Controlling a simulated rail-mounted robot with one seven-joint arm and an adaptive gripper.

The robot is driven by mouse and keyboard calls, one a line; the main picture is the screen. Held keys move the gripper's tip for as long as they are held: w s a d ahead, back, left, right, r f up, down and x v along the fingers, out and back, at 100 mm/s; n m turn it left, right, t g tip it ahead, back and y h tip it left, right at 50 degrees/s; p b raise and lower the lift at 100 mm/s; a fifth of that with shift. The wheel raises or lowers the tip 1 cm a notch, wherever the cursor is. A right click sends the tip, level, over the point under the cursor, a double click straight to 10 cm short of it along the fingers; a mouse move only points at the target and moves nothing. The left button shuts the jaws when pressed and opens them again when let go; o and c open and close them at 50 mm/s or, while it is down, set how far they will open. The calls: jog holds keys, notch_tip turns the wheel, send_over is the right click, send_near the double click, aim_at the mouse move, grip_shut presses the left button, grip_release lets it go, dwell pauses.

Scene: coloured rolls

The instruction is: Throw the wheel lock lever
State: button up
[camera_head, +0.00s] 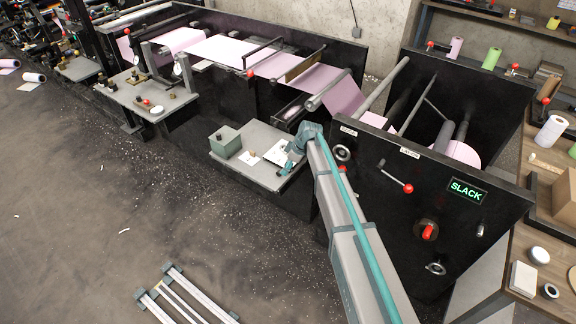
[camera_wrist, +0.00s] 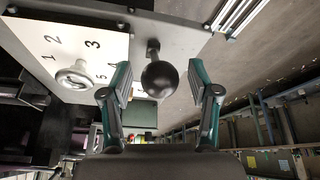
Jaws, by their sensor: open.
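My gripper (camera_head: 291,168) is at the small grey table beside the black machine panel. In the wrist view my gripper (camera_wrist: 159,90) is open, with its fingers apart on either side of a black ball knob (camera_wrist: 160,79). The knob sits on a short dark stem from the grey plate; no contact shows. I cannot tell whether this is the wheel lock lever. A white dial card (camera_wrist: 62,45) with printed numbers and a silver knob (camera_wrist: 76,75) is to its left. In the head view the panel carries a red-knobbed lever (camera_head: 396,181) and a red knob (camera_head: 428,232).
A green box (camera_head: 225,142) stands on the small table (camera_head: 262,178). The black panel (camera_head: 385,225) has a lit SLACK sign (camera_head: 467,191). Pink web (camera_head: 335,85) runs over rollers behind. White rails (camera_head: 185,295) lie on the floor. The floor at left is mostly clear.

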grip_shut()
